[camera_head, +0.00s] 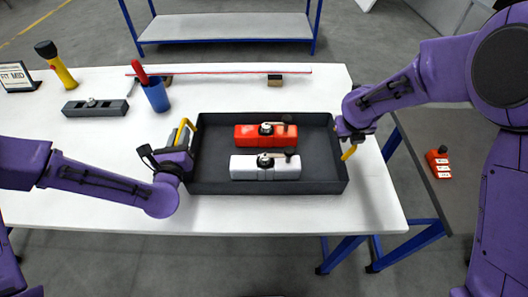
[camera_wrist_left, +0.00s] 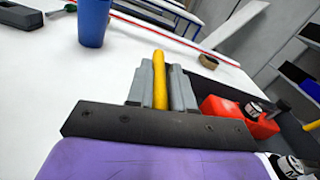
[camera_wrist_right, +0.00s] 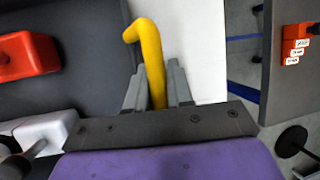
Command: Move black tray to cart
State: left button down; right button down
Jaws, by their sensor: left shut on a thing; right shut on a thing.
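The black tray (camera_head: 220,140) is on the white table, with yellow handles at its left and right ends. It holds a red block-like part (camera_head: 250,136) and a white one (camera_head: 245,168), each with a dark knob on top. My left gripper (camera_head: 183,140) is shut on the left yellow handle (camera_wrist_left: 160,75). My right gripper (camera_head: 347,142) is shut on the right yellow handle (camera_wrist_right: 150,45). I cannot tell whether the tray touches the tabletop. A grey surface (camera_head: 432,135), possibly the cart, stands right of the table and carries a small red labelled object (camera_head: 438,165).
On the white table (camera_head: 95,165) are a blue cup (camera_head: 156,96) with tools, a grey block (camera_head: 95,108), a yellow flashlight (camera_head: 62,72), a sign (camera_head: 17,77) and a red rod (camera_head: 220,72). A blue-framed shelf (camera_head: 225,27) stands behind. Most of the grey surface is clear.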

pick_arm(q)
jog(key=shift+w+a+r, duration=0.1)
jog(key=shift+a, duration=0.05)
pick_arm(e)
jog(key=shift+d+r, duration=0.15)
jog(key=shift+r, duration=0.05)
